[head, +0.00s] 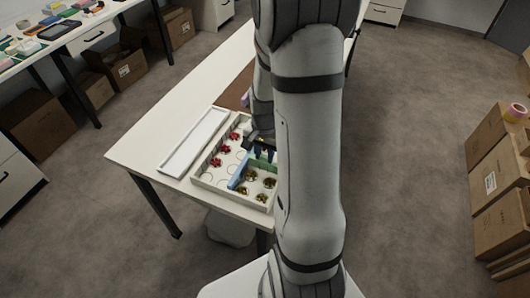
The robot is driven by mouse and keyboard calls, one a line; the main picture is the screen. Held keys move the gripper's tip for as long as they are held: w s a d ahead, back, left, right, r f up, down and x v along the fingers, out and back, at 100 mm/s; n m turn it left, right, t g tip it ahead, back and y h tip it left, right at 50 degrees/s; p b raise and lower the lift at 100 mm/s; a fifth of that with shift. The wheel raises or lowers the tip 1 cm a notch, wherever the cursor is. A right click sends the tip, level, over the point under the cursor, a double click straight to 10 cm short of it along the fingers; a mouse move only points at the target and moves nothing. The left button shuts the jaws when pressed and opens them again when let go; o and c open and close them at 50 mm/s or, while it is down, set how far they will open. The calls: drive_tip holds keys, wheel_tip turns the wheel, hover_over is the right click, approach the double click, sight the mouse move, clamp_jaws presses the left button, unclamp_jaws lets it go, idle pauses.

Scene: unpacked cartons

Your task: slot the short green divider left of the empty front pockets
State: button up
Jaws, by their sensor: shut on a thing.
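The short green divider (263,157) shows as a small green patch under my gripper (262,150), which is shut on it. The view is too small to tell whether the divider touches the box. A pale box with pockets (225,191) stands on the table below the gripper. Red pieces (225,149) lie in some pockets at its left and far side. Gold-brown pieces (250,175) lie in pockets at its right. Other pockets in between look empty. A blue divider (238,176) stands across the box, beside the gold pieces. My arm hides the box's right part.
A long shallow white tray (177,166) lies left of the box, empty. The white table (150,147) has bare room at its left. Cartons (495,190) are stacked on the floor at right. Another table with goods (60,45) stands at the far left.

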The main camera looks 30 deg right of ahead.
drive_tip(key=shift+f+b, duration=0.7)
drive_tip(key=shift+f, duration=0.3)
drive_tip(key=o, duration=1)
drive_tip(key=shift+r, duration=0.15)
wheel_tip(320, 180, up, 8)
drive_tip(key=shift+f, duration=0.1)
drive_tip(key=s+a+r+n+t, duration=0.1)
drive_tip(key=s+a+r+n, duration=0.4)
drive_tip(key=s+a, duration=0.1)
drive_tip(key=s+a+r+n+t, duration=0.1)
drive_tip(key=s+a+r+n, duration=0.4)
drive_tip(key=s+r, duration=0.1)
drive_tip(key=shift+s+a+r+t, duration=0.1)
drive_tip(key=shift+a+r+t, duration=0.15)
drive_tip(key=shift+a+t, duration=0.15)
